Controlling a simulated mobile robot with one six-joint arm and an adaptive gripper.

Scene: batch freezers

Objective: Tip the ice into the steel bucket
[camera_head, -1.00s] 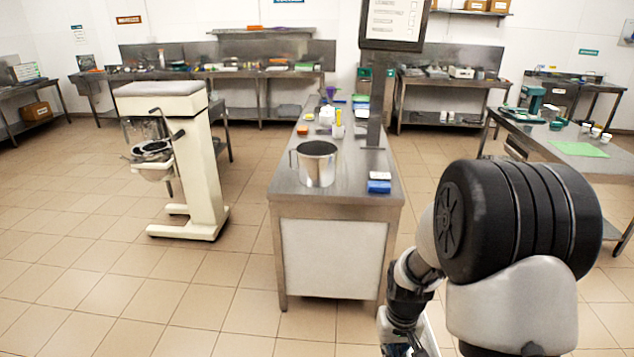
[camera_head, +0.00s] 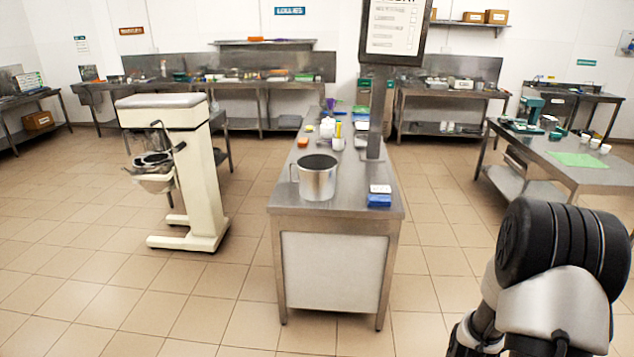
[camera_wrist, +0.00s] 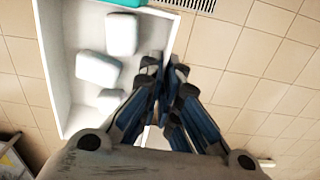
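The steel bucket (camera_head: 317,180), a shiny open pot with a side handle, stands upright on the near part of the central steel table. In the wrist view, several white ice blocks (camera_wrist: 97,70) lie in a white, straight-walled container (camera_wrist: 54,60). My gripper (camera_wrist: 165,72) is at the container's right wall, with one finger on the inner side and the other on the outer side. The fingers are close together and appear shut on this wall. Their exact contact is partly hidden. My gripper and the container are out of the head view.
The central table (camera_head: 345,202) also bears a blue box (camera_head: 379,200), a dark post with a sign (camera_head: 394,28), and small bottles beyond the bucket. A cream mixer (camera_head: 190,170) stands left of the table. Tiled floor (camera_head: 420,315) is free around the table's near end.

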